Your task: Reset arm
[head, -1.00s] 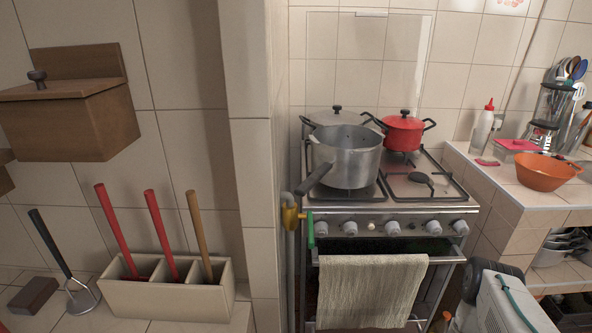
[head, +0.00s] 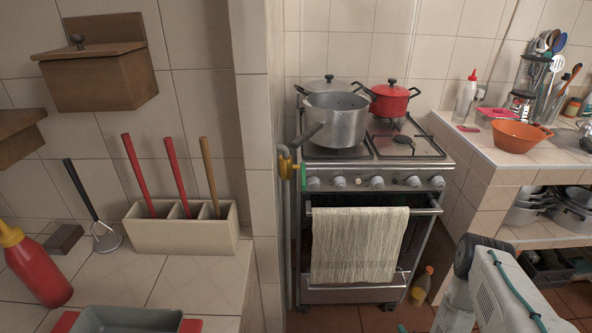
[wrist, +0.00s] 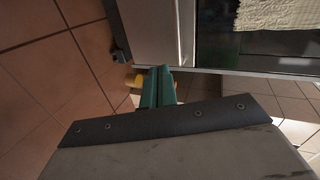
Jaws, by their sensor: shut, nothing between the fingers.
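My gripper (wrist: 158,88) shows in the wrist view as two green fingers pressed together, with nothing between them. It points toward the foot of the stove, over the tiled floor. In the head view my white and grey arm is at the lower right, in front of the stove's right side and the counter. The fingers cannot be made out in that view.
The stove (head: 376,181) carries a grey pot (head: 336,122) and a red pot (head: 389,99); a towel (head: 358,245) hangs on its front. An orange bowl (head: 516,136) stands on the right counter. A red bottle (head: 38,270) and grey tray (head: 125,322) are at left.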

